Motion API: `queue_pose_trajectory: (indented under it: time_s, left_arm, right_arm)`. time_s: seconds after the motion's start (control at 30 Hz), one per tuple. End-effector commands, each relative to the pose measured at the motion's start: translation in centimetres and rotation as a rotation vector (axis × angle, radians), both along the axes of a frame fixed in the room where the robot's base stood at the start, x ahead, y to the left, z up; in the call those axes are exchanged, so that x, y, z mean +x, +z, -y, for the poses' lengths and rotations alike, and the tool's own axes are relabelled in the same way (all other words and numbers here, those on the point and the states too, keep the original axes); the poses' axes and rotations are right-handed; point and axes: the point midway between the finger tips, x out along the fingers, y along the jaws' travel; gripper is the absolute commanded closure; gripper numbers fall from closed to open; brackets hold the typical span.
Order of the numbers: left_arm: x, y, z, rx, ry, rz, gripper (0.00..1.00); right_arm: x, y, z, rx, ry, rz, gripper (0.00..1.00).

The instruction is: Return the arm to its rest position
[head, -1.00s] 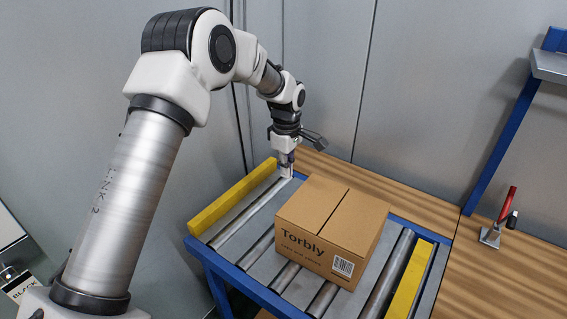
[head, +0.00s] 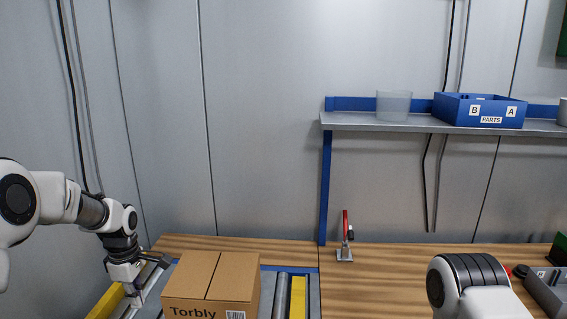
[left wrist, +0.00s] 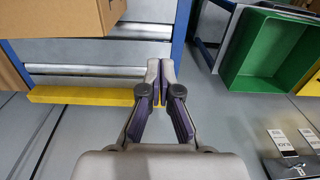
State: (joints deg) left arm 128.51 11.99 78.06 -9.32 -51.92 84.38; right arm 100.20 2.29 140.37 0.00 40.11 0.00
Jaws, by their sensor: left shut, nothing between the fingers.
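My left gripper (head: 137,296) is at the lower left of the head view, beside the left side of a cardboard box and apart from it. In the left wrist view its two fingers (left wrist: 160,68) meet at the tips, with nothing between them. The brown cardboard box (head: 212,280), marked "Torbly", sits closed on a roller conveyor. Its corner (left wrist: 60,18) shows at the upper left of the left wrist view. Part of my right arm shows at the lower right of the head view; its gripper is out of frame.
A wooden bench (head: 390,275) holds a red-handled clamp (head: 345,240). Above is a shelf (head: 400,123) with a clear container (head: 393,104) and a blue parts bin (head: 479,111). A green bin (left wrist: 268,50) stands near the conveyor.

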Motion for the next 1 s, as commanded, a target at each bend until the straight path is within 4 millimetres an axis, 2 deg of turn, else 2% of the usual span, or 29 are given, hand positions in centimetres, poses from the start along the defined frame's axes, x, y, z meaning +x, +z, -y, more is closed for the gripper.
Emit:
queue_pose_trajectory:
  time_s: [0.13, 0.27, 0.47, 0.57, 0.67, 0.77, 0.8, 0.9, 0.97, 1.0]
  left_arm:
    - [-1.1, -3.1, 0.5, 0.007, -0.011, -0.058, 1.0]
    - [-3.1, -5.9, 1.1, 0.008, -0.023, -0.128, 1.0]
    - [-8.3, -11.5, 2.6, 0.001, -0.047, -0.269, 1.0]
    - [-11.9, -15.0, 3.7, -0.01, -0.077, -0.333, 1.0]
    - [-17.2, -19.3, 5.1, -0.038, -0.158, -0.397, 1.0]
    - [-24.6, -23.8, 6.8, -0.09, -0.31, -0.439, 1.0]
    - [-27.9, -25.3, 7.5, -0.118, -0.394, -0.444, 1.0]
    - [-36.4, -27.3, 9.0, -0.187, -0.674, -0.395, 1.0]
    - [-39.3, -27.1, 9.4, -0.199, -0.861, -0.317, 1.0]
    - [-40.0, -26.6, 9.5, -0.189, -0.984, -0.252, 1.0]
  right_arm:
    - [0.1, 0.0, 0.0, 0.0, 0.0, 0.002, 1.0]
    - [0.1, -0.1, 0.0, 0.0, 0.0, 0.002, 1.0]
    - [0.1, -0.3, 0.0, 0.0, 0.0, 0.001, 1.0]
    - [0.0, -0.3, 0.0, 0.0, 0.0, 0.001, 1.0]
    - [0.0, -0.5, 0.0, 0.0, 0.0, 0.001, 1.0]
    - [0.1, -0.6, 0.0, 0.0, 0.0, 0.001, 1.0]
    - [0.1, -0.6, 0.0, 0.0, 0.0, 0.001, 1.0]
    - [0.1, -0.7, 0.0, 0.0, 0.0, 0.001, 1.0]
    - [0.1, -0.7, 0.0, 0.0, 0.0, 0.001, 1.0]
    - [0.1, -0.7, 0.0, 0.0, 0.0, 0.001, 1.0]
